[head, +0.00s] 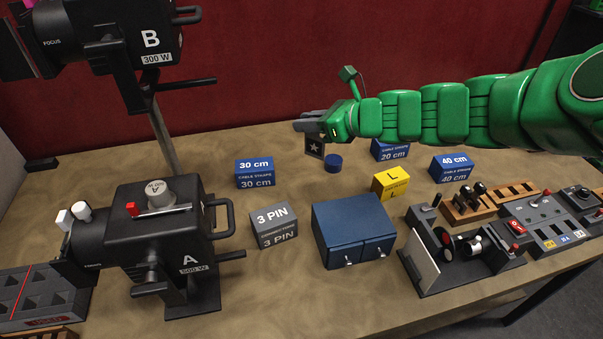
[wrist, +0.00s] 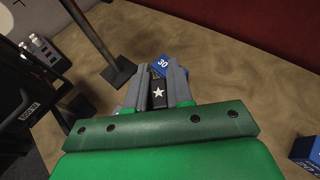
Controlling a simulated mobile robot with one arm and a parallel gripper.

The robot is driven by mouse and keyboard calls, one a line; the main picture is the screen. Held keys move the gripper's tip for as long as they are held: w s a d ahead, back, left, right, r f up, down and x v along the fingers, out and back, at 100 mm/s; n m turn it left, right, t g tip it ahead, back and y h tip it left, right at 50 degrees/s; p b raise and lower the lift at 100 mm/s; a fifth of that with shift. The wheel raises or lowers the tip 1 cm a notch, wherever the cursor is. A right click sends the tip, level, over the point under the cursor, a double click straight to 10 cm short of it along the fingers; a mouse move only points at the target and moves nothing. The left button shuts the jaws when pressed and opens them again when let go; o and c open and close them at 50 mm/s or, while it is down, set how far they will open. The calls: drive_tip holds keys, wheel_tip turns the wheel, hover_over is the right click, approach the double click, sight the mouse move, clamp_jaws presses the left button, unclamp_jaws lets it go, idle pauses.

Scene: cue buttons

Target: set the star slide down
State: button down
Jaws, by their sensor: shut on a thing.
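The star slide (head: 315,148) is a small dark square with a white star. My gripper (head: 308,125) is shut on it and holds it near the back of the table, by the red wall. In the wrist view the star slide (wrist: 158,92) sits between the two grey fingers of my gripper (wrist: 160,80), its star facing the camera. In the head view it hangs below the fingers, just left of a round blue piece (head: 334,162). I cannot tell whether its lower edge touches the table.
The 30 cm box (head: 255,172) stands left of the slide, the yellow L box (head: 390,184) to its right. A blue two-door cabinet (head: 353,232) and the 3 PIN box (head: 273,225) stand in front. Lamp A (head: 160,245) fills the left. Bare table (head: 290,190) lies between the boxes.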

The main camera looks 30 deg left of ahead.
sight(308, 140)
wheel_tip(308, 140, down, 5)
drive_tip(key=shift+r, duration=0.1)
drive_tip(key=shift+w+a+f, duration=1.6)
drive_tip(key=shift+w+f, duration=0.1)
drive_tip(key=shift+f, duration=0.5)
drive_tip(key=shift+w+a+f, duration=1.65)
drive_tip(key=shift+w+f, duration=0.05)
drive_tip(key=shift+f, duration=0.5)
drive_tip(key=shift+w+a+f, duration=1.6)
drive_tip(key=shift+w+f, duration=0.1)
drive_tip(key=shift+f, duration=0.5)
drive_tip(key=shift+f, duration=0.15)
drive_tip(key=c, duration=1)
unclamp_jaws()
